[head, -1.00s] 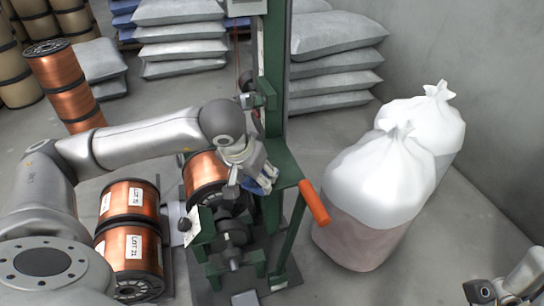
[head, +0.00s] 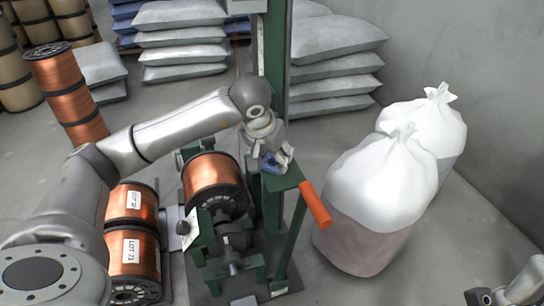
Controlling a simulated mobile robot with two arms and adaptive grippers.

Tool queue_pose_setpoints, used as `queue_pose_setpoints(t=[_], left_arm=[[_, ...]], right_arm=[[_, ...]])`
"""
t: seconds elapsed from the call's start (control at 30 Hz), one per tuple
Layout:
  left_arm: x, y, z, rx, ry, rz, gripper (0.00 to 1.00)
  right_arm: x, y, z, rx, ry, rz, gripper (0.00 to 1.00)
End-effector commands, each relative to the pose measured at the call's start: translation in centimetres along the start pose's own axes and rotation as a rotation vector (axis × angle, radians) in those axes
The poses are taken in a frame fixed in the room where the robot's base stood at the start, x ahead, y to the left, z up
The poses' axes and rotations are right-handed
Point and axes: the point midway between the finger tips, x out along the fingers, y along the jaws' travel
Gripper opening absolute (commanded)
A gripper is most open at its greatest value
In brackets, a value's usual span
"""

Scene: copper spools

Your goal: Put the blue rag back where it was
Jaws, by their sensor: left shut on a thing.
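The blue rag (head: 269,164) is a small dark blue bundle in my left gripper (head: 277,160). The gripper is shut on it, and its fingers hide part of it. The rag is at the top of the green shelf (head: 285,180) on the green machine, just left of the orange handle. I cannot tell whether it touches the shelf. My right gripper (head: 484,297) shows only partly at the bottom right corner, away from the machine, and its jaws are unclear.
A copper spool (head: 212,180) is mounted on the machine below my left arm. The orange handle (head: 315,204) sticks out at the shelf's right. Labelled spools (head: 133,250) stand at left. White-topped sacks (head: 385,180) stand right, with open floor around them.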

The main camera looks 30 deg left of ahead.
Motion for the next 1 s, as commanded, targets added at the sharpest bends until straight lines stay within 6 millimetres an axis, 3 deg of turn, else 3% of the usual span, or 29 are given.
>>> queue_pose_setpoints(t=[0.13, 0.17, 0.3, 0.73, 0.87, 1.0], left_arm=[[0.4, 0.0, 0.2, 0.0, 0.0, 0.0, 0.34], [0.3, 0.0, 0.1, 0.0, 0.0, 0.0, 0.55], [0.2, 0.0, 0.1, -0.001, 0.0, 0.0, 0.73], [-0.4, 0.0, -0.1, 0.0, 0.002, 0.0, 0.74], [-2.6, 0.0, -0.3, 0.0, 0.005, -0.001, 0.74], [-6.0, 0.0, -0.3, 0.0, 0.006, 0.0, 0.74]], right_arm=[[-0.3, 0.0, 0.1, 0.0, 0.0, 0.0, 0.74], [-0.2, 0.0, 0.1, 0.0, 0.0, 0.0, 0.74], [-0.2, 0.0, 0.1, 0.0, -0.001, 0.0, 0.74], [0.3, 0.0, -0.1, 0.0, 0.0, 0.0, 0.74], [1.0, 0.0, -0.2, 0.0, -0.001, 0.0, 0.74], [2.2, 0.0, -0.4, 0.0, -0.001, 0.0, 0.74]])
